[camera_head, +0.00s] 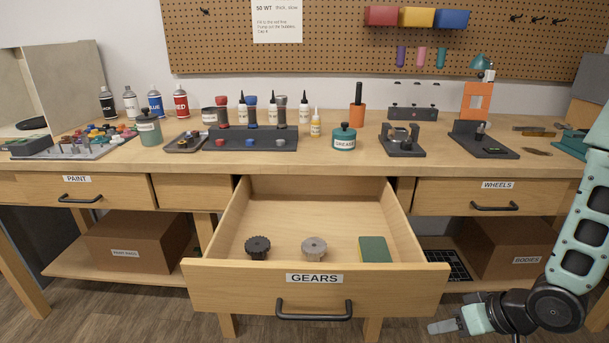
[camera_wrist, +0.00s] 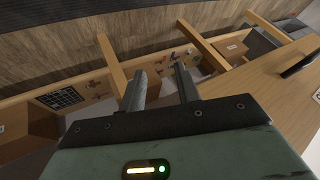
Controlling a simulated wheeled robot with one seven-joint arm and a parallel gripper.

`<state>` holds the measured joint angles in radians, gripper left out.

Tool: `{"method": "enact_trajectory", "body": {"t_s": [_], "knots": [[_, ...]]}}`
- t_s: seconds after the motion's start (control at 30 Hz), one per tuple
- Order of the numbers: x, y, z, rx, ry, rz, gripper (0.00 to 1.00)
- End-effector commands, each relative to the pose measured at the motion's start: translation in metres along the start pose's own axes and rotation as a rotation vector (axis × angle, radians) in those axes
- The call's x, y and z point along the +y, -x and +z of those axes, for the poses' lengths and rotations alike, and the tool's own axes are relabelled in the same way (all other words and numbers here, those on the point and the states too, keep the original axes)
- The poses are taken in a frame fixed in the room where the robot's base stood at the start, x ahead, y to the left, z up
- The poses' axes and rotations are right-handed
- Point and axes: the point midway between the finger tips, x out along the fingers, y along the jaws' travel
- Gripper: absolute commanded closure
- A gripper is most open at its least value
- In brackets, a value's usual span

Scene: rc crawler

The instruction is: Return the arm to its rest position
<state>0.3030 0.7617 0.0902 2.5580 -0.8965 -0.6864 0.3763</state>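My gripper (camera_head: 452,326) is low at the right in the head view, in front of the bench and to the right of the open GEARS drawer (camera_head: 230,283). In the wrist view my gripper (camera_wrist: 160,82) shows two fingers apart with nothing between them. My arm (camera_head: 580,230) hangs down along the right edge of the head view. The drawer holds a dark gear (camera_head: 257,247), a grey gear (camera_head: 314,247) and a green block (camera_head: 375,249).
The bench top (camera_head: 360,163) carries bottles, a grease tub (camera_head: 344,137) and fixtures. The WHEELS drawer (camera_head: 440,197) and PAINT drawer (camera_head: 110,187) are closed. A BODIES box (camera_head: 505,247) sits on the lower shelf near my arm. Wood floor (camera_head: 130,315) is open in front.

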Motion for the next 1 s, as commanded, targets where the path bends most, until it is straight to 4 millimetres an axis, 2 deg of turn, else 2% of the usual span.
{"method": "enact_trajectory", "body": {"t_s": [0.1, 0.27, 0.4, 0.57, 0.73, 0.83, 1.0], "knots": [[0.019, 0.027, -0.022, -0.042, 0.045, 0.186, 0.67], [0.027, 0.075, -0.044, -0.106, 0.034, 0.392, 0.67], [0.014, 0.115, -0.052, -0.153, -0.023, 0.487, 0.67], [-0.012, 0.148, -0.052, -0.192, -0.096, 0.508, 0.67], [-0.049, 0.174, -0.048, -0.227, -0.16, 0.468, 0.67], [-0.101, 0.182, -0.056, -0.29, -0.051, 0.417, 0.67], [-0.182, 0.199, -0.051, -0.392, 0.123, 0.337, 0.67]]}}
